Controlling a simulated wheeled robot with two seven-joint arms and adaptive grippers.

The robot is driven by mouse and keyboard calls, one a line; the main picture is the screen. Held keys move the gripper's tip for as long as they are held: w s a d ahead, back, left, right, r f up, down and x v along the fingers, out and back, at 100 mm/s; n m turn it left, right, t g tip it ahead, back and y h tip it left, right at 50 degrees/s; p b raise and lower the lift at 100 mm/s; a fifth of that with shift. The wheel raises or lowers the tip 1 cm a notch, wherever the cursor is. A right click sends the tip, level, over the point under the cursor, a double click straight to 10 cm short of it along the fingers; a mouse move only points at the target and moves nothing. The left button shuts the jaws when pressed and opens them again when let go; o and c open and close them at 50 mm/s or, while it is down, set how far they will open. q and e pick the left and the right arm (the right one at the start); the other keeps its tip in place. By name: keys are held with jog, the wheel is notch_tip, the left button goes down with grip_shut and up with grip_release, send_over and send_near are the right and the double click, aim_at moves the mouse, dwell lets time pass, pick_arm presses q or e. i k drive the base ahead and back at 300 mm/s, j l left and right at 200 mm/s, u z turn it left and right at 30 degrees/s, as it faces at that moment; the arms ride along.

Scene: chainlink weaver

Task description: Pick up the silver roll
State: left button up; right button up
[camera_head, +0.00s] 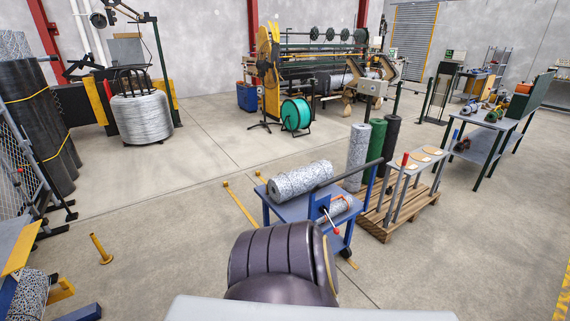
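A silver mesh roll (300,181) lies on its side on top of a blue cart (268,208) in the middle of the view. A smaller silver roll (340,206) lies lower on the cart's right side, partly hidden by a dark bar and a red-knobbed handle. Another silver roll (357,157) stands upright behind the cart, to its right. Neither of my grippers is in view, so I cannot see their state or distance from the rolls.
A green roll (376,150) and a black roll (391,147) stand beside the upright silver roll. A wooden pallet (399,221) is right of the cart. Open concrete floor lies left of the cart.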

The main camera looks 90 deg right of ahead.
aim_at(344, 202)
jog(key=z, duration=3.3)
jog(key=i+j+z, duration=0.35)
jog(key=i+j, duration=0.15)
jog(key=j, duration=0.2)
